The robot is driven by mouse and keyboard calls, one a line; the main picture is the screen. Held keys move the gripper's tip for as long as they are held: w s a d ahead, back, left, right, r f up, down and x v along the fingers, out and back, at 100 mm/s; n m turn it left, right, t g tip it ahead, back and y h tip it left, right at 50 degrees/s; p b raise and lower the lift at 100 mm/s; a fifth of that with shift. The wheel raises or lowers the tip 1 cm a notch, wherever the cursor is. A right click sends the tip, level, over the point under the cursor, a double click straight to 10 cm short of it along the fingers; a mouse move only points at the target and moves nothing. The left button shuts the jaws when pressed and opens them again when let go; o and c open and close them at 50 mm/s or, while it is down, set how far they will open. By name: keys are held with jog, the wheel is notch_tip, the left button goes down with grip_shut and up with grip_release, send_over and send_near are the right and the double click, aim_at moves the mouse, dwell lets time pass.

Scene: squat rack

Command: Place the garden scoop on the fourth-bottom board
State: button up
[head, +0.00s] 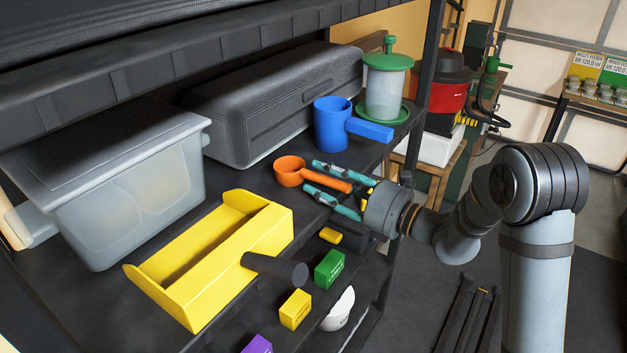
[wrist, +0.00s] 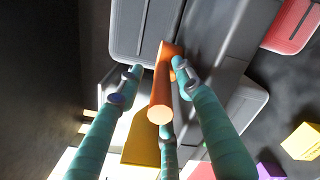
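An orange scoop (head: 289,172) with a round cup and a straight handle is at the middle of a dark shelf board. It is the likely garden scoop, though a blue scoop-like cup (head: 331,125) with a thick handle stands behind it. My gripper (head: 312,176) reaches in from the right with its teal fingers spread on both sides of the orange handle. In the wrist view, the orange handle (wrist: 162,88) runs between the fingers (wrist: 156,68). The right finger is close to the handle; a gap shows on the left. I cannot tell whether any finger touches it.
A yellow tray (head: 265,225), a clear bin (head: 150,190) and a large dark case (head: 255,115) crowd the board. A green-lidded container (head: 386,85) stands behind the blue cup. Small green (head: 329,268) and yellow (head: 295,309) boxes are nearer. A dark board overhangs above.

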aim_at(351, 192)
jog(key=b+v, duration=0.2)
jog(key=v, duration=0.7)
jog(key=shift+b, duration=0.4)
